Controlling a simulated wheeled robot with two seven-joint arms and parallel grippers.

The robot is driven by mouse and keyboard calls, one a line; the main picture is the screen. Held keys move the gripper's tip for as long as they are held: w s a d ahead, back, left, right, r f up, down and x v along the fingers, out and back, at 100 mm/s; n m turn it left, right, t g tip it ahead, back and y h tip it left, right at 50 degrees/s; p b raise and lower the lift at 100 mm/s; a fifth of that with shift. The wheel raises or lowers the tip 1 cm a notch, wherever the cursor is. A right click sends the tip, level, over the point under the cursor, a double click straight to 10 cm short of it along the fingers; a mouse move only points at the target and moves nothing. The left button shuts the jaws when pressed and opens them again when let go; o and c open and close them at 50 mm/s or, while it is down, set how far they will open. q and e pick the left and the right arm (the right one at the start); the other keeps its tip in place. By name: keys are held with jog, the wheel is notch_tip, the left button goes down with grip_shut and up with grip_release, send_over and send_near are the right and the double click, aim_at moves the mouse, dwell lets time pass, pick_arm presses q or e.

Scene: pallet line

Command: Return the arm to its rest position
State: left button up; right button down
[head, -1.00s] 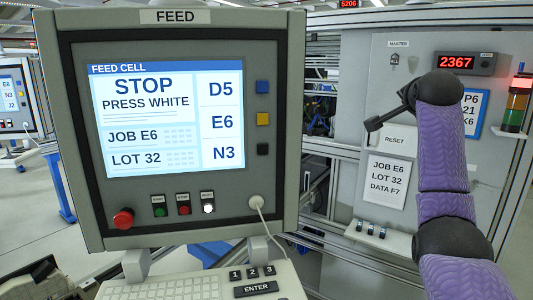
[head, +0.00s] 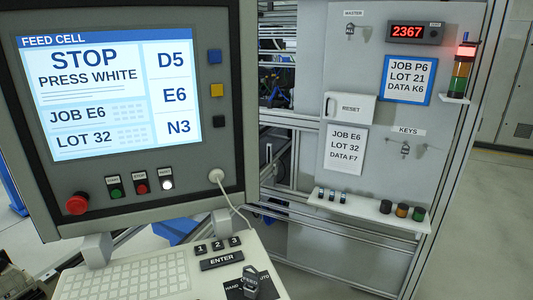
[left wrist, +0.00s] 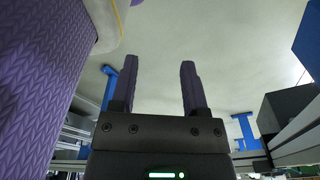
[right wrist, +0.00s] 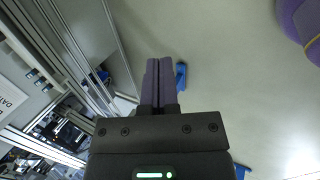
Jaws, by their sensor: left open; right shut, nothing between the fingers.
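No arm shows in the head view now. In the left wrist view my left gripper (left wrist: 158,88) is open, its two dark purple fingers apart with only floor behind them. In the right wrist view my right gripper (right wrist: 158,82) is shut, its fingers together and nothing held. A purple arm surface (left wrist: 40,80) of mine fills the left of the left wrist view, and another purple part (right wrist: 305,25) of mine is at the upper right of the right wrist view.
The feed panel (head: 245,110) with a lit STOP screen stands at left, above a keyboard (head: 125,275). Open floor (head: 480,220) lies at right.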

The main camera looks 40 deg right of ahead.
jog(key=s+a+f+m+y+b, duration=0.1)
jog(key=a+f+y, duration=0.25)
jog(key=a, duration=1.05)
jog(key=s+a+f+m+y, duration=0.15)
jog(key=a+f, duration=0.35)
jog(key=a, duration=1)
notch_tip(320, 180, down, 22)
jog(key=s+d+b, duration=0.1)
jog(key=d+b, duration=0.1)
jog(key=b, duration=2)
jog(key=shift+n+g+b, duration=0.3)
jog(key=shift+n+g, duration=0.05)
jog(key=shift+g, duration=0.05)
jog(key=shift+s+f, duration=0.1)
jog(key=shift+s, duration=0.05)
